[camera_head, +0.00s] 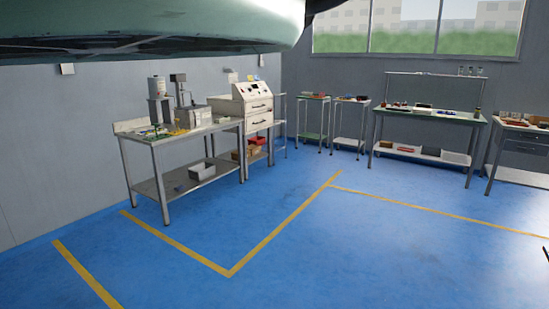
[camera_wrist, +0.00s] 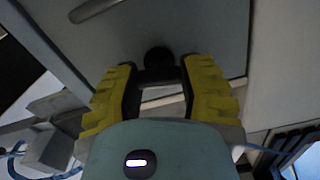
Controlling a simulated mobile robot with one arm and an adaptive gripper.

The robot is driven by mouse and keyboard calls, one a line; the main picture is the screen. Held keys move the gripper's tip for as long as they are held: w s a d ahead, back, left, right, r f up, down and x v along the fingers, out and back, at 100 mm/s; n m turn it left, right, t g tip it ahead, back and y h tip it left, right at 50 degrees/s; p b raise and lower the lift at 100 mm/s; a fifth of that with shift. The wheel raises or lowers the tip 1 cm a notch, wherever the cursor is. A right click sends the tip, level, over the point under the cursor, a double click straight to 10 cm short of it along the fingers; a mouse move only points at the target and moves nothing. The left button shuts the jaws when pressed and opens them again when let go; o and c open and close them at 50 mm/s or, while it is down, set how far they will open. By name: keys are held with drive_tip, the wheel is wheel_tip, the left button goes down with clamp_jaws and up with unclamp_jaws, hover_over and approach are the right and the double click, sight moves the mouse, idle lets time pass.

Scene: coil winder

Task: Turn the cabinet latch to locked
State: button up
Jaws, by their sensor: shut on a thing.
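In the wrist view, my gripper (camera_wrist: 160,80) has yellow ridged fingers on either side of a dark latch (camera_wrist: 158,58) and is shut on it. The latch is a round black knob with a dark bar running between the fingers, on a grey cabinet front (camera_wrist: 212,28). The fingers hide part of the latch, and I cannot tell whether it stands at locked. The head view does not show my gripper, and I cannot make out the latch there.
A metal handle (camera_wrist: 95,9) is on the cabinet front near the top left. In the head view, a workbench (camera_head: 185,140) with equipment stands along the left wall, and a further bench (camera_head: 430,115) stands at the back. The blue floor (camera_head: 300,235) with yellow lines is clear.

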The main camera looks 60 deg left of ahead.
drive_tip(key=shift+f+n+p, duration=0.1)
drive_tip(key=shift+n+p, duration=0.3)
drive_tip(key=shift+n, duration=0.7)
drive_tip(key=o, duration=1.2)
drive_tip(key=v, duration=1.2)
